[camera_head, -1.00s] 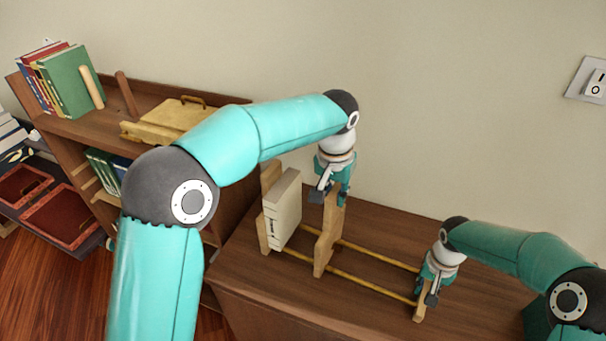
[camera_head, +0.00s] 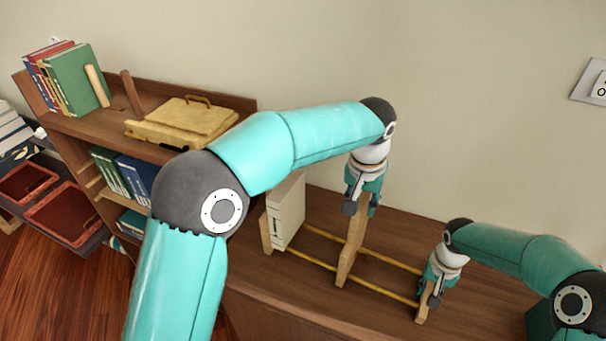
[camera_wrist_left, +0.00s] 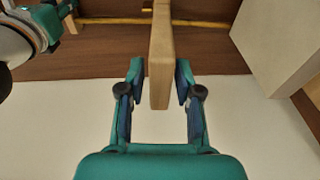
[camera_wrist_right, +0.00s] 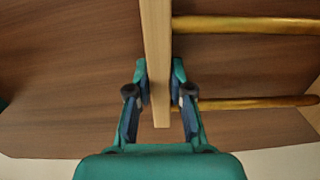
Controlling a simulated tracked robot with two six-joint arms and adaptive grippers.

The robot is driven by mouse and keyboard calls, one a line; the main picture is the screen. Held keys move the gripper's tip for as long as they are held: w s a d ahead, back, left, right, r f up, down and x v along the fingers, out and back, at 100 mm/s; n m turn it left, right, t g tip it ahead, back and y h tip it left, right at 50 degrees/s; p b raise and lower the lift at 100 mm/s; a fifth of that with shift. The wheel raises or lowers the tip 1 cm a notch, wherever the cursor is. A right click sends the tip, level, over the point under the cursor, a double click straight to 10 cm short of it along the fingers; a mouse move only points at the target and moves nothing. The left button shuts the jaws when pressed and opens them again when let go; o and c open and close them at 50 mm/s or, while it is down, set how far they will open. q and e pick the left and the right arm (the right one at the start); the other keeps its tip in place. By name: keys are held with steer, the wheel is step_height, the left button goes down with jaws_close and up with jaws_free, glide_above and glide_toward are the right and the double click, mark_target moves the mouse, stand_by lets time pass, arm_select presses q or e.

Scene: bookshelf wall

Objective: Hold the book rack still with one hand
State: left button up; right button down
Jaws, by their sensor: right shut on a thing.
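The book rack stands on the brown cabinet top, with a left end board (camera_head: 266,235), two yellow rails (camera_head: 385,290) and a right end board (camera_head: 423,303). A middle board (camera_head: 350,255) stands upright across the rails. My right gripper (camera_head: 433,290) is shut on the right end board, which shows between its fingers in the right wrist view (camera_wrist_right: 156,45). My left gripper (camera_head: 361,207) is open around the top of the middle board; the left wrist view shows this board (camera_wrist_left: 160,55) between the fingers with small gaps. A cream book (camera_head: 289,212) stands against the left end board.
A bookshelf (camera_head: 85,125) at left holds upright books (camera_head: 70,80) and a yellow box with a handle (camera_head: 185,118). Red trays (camera_head: 65,215) sit lower left. The wall is close behind the rack. The rails between middle and right boards are clear.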

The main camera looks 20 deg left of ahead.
arm_select(q)
steer(key=shift+o, duration=1.2)
step_height(320, 180, up, 12)
steer(key=s, duration=0.1)
steer(key=shift+s+f, duration=0.15)
steer(key=shift+s, duration=0.2)
steer(key=shift+a, duration=0.1)
arm_select(e)
steer(key=c, duration=1)
jaws_free()
steer(key=shift+o, duration=0.2)
